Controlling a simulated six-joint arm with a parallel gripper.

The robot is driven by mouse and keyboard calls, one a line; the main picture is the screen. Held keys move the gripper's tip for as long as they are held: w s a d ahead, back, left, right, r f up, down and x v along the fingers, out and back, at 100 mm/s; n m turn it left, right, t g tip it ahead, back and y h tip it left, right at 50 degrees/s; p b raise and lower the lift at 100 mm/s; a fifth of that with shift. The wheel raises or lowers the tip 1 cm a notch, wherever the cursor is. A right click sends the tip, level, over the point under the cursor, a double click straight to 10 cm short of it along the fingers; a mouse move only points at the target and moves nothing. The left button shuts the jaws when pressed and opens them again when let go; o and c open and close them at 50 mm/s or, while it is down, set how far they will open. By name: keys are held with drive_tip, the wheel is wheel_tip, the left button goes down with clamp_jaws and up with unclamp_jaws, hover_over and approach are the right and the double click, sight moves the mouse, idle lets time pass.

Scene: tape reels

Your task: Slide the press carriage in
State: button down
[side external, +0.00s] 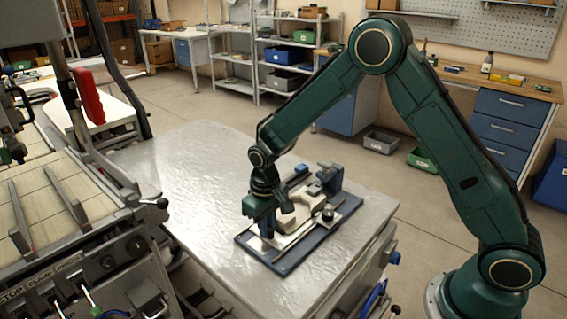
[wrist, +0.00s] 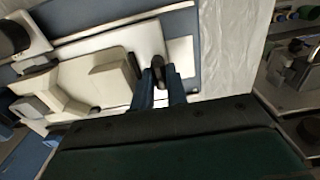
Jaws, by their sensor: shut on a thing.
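The press fixture has a blue base plate (side external: 287,265) lying on the grey metal-topped table. On it sits the pale cream press carriage (side external: 297,212), with cream blocks and a light plate. It also shows in the wrist view (wrist: 84,78), left of my fingers. My gripper (side external: 267,231) points down at the near-left end of the fixture. In the wrist view its blue fingers (wrist: 160,84) are closed around a small dark upright handle at the carriage's end. The fingers partly hide the handle's lower part.
A blue upright block (side external: 329,178) stands at the fixture's far end, with a dark round knob (side external: 328,213) on its right side. The metal table (side external: 190,165) is clear left of the fixture. A large grey machine (side external: 75,225) stands close at the left.

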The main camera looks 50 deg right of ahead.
drive_tip(key=d, duration=0.6)
drive_tip(key=c, duration=1.4)
unclamp_jaws()
drive_tip(key=shift+a, duration=0.1)
drive_tip(key=shift+r, duration=0.1)
drive_tip(key=shift+r, duration=0.35)
wheel_tip(320, 180, up, 13)
